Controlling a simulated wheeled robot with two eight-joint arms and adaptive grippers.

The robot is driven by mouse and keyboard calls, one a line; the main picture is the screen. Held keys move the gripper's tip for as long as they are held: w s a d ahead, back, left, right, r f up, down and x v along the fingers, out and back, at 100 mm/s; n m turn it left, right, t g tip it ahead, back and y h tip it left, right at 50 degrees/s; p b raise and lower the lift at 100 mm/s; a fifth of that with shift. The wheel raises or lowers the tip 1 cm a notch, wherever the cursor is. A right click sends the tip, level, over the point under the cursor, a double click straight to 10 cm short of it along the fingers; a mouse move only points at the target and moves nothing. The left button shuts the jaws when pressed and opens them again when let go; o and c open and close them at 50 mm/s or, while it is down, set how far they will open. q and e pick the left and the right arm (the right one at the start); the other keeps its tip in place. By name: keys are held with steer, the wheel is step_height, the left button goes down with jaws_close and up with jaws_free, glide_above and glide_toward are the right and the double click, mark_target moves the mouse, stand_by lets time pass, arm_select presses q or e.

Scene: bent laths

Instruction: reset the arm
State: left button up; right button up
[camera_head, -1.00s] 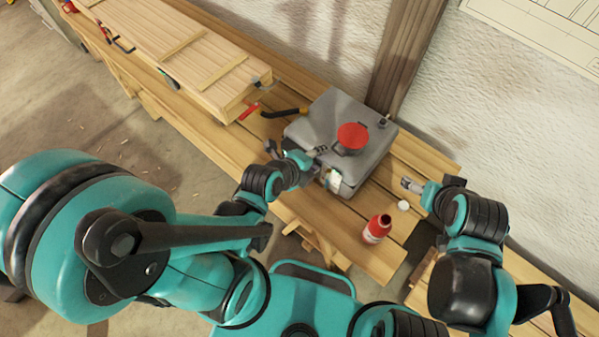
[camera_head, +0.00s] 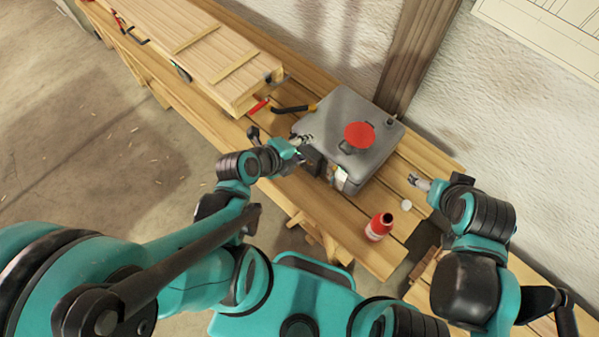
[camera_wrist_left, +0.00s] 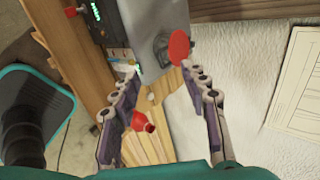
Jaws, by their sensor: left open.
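My left gripper (camera_head: 306,146) is over the left edge of a grey box (camera_head: 349,112) with a red round disc (camera_head: 359,135) on top. In the left wrist view its two fingers (camera_wrist_left: 165,95) are spread apart with nothing held between them. The red disc also shows in the left wrist view (camera_wrist_left: 179,47), beyond the right finger. My right gripper (camera_head: 414,179) is at the right part of the bench, near a small white cap; its jaws are too small to judge.
A red bottle (camera_head: 378,228) stands near the front edge of the wooden bench (camera_head: 355,254), with the white cap (camera_head: 406,205) beside it. A long wooden form (camera_head: 215,60) lies at the left. A black-handled tool (camera_head: 293,109) lies behind the gripper. A wall is behind.

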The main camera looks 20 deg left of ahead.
arm_select(q)
steer(key=s+d+f, duration=0.1)
steer(key=s+f, duration=0.1)
steer(key=s, duration=0.6)
steer(key=shift+d+f, duration=0.3)
steer(key=shift+f, duration=0.1)
steer(key=w+d+f+b, duration=0.1)
steer(key=w+d+b, duration=0.15)
steer(key=w, duration=0.45)
steer(key=w+d+f+b, duration=0.2)
steer(key=w+d, duration=0.1)
steer(key=w, duration=0.3)
steer(key=s+a+f+n+g+y+b, duration=0.1)
steer(key=s+a+f+n+y+b, duration=0.1)
steer(key=n+b, duration=0.6)
steer(key=s+a+f+n+g+y+b, duration=0.1)
steer(key=s+a+f+n+b, duration=0.4)
steer(key=n, duration=0.9)
steer(key=a+b, duration=0.3)
steer(key=b, duration=0.1)
steer(key=shift+s+a+f+n+y, duration=0.15)
steer(key=shift+s+a+n+y, duration=0.15)
steer(key=shift+s+a+y, duration=0.1)
